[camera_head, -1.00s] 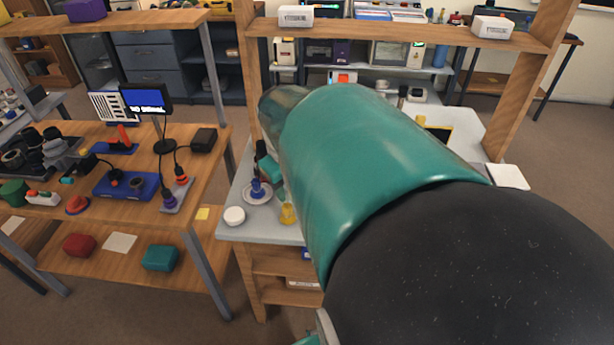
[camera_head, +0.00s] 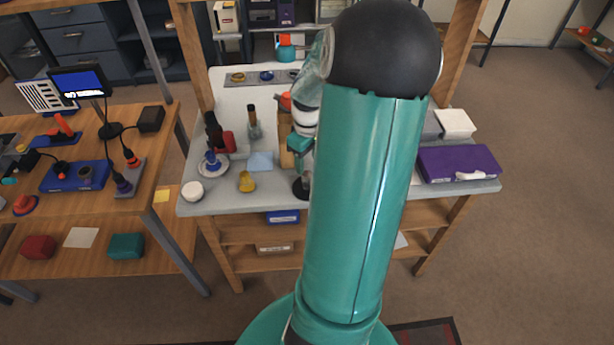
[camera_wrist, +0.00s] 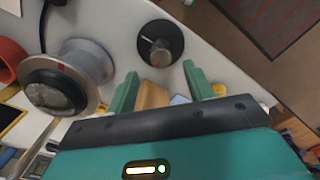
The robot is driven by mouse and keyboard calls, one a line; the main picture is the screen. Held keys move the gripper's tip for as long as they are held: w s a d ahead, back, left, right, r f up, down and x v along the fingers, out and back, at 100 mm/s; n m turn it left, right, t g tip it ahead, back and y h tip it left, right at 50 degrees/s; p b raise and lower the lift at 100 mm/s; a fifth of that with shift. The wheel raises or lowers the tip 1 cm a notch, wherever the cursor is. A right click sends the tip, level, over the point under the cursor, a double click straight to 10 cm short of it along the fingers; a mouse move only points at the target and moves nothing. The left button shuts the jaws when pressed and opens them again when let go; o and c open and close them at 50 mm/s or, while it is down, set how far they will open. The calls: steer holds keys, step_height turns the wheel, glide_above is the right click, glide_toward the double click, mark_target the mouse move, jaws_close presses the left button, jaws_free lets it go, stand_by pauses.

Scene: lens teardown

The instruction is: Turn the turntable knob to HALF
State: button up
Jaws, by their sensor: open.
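A round black knob (camera_wrist: 148,32) with a light metal pointer or grip lies on the white tabletop, at the top middle of the wrist view. It seems to match the small black disc with a grey upright (camera_head: 301,188) at the table's front edge in the head view. My gripper (camera_wrist: 161,88) is open and empty, its two green fingers apart. The knob appears just beyond the fingertips, not between them. In the head view my gripper (camera_head: 300,148) is partly hidden by my arm. Any HALF mark is too small to read.
A grey cylinder (camera_wrist: 92,62) with a dark-rimmed lens stands left of the knob in the wrist view. A wooden block (camera_wrist: 152,96) shows behind the fingers. A yellow piece (camera_head: 246,182), a white saucer (camera_head: 213,166) and a purple box (camera_head: 458,162) are on the table.

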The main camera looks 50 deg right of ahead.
mark_target(307, 174)
step_height(307, 174, down, 8)
steer(key=shift+r, duration=0.1)
steer(key=c, duration=1)
